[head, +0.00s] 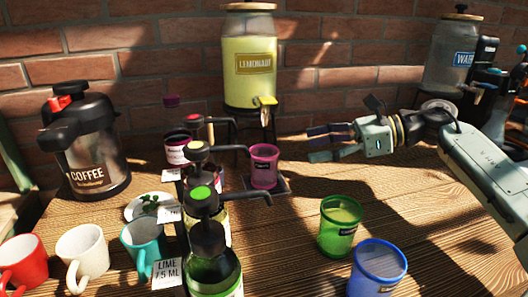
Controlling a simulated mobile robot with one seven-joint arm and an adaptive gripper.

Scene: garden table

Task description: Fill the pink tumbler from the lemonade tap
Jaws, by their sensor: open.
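The pink tumbler (264,168) stands upright on a small dark tray (284,188) at the foot of the lemonade dispenser (232,82). The dispenser is a clear jar of yellow drink with a gold label, raised on a dark stand. Its yellow tap (265,101) is low on the jar's front, above the tumbler. I cannot tell whether the tumbler holds any drink or whether the tap runs. My gripper (312,143) is open and empty. It reaches in from the right, its fingers pointing left, apart from the tumbler and lower than the tap.
Several pump bottles (212,268) stand in a row left of the tumbler, their spouts jutting right. A green tumbler (340,232) and a blue tumbler (378,272) stand front right. A coffee urn (100,150) and mugs (84,250) are left. A water dispenser (447,58) is back right.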

